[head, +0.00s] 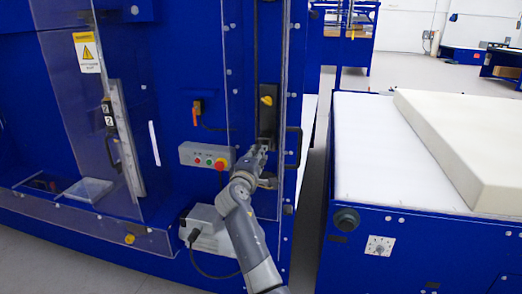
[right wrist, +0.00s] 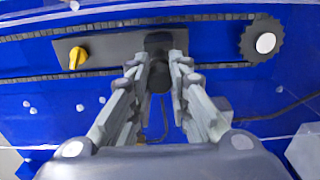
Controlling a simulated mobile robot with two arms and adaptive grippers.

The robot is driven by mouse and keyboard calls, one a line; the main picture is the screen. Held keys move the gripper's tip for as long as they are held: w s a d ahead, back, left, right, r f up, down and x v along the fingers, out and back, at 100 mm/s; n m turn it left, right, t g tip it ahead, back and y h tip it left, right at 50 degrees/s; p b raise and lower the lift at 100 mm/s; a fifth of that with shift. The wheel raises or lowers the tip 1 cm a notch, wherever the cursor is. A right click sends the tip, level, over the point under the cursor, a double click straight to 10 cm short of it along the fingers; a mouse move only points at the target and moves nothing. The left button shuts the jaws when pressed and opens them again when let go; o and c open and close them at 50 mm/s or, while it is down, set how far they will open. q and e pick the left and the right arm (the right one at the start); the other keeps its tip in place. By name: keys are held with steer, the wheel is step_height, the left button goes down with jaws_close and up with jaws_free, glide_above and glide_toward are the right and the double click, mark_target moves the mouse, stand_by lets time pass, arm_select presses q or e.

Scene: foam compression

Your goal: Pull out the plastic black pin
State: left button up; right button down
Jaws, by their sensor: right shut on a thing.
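The black plastic pin (right wrist: 159,78) shows in the right wrist view as a dark round knob between the fingers of my right gripper (right wrist: 161,66). It sits in front of a dark panel on the blue machine. In the head view my right gripper (head: 262,154) reaches up to the lower end of this panel and hides most of the pin. The fingers are shut on the pin from both sides. My left gripper is in neither view.
A yellow knob (head: 267,100) is on the panel (head: 267,122), with a black handle (head: 293,146) to its right. A grey button box (head: 206,156) with a red button is left of my gripper. A white-topped table (head: 365,150) bears a foam slab (head: 470,145) at right.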

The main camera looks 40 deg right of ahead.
steer(key=shift+p+v, duration=0.4)
steer(key=shift+v, duration=0.9)
stand_by(0.4)
steer(key=shift+p+v, duration=0.55)
steer(key=shift+v, duration=1.95)
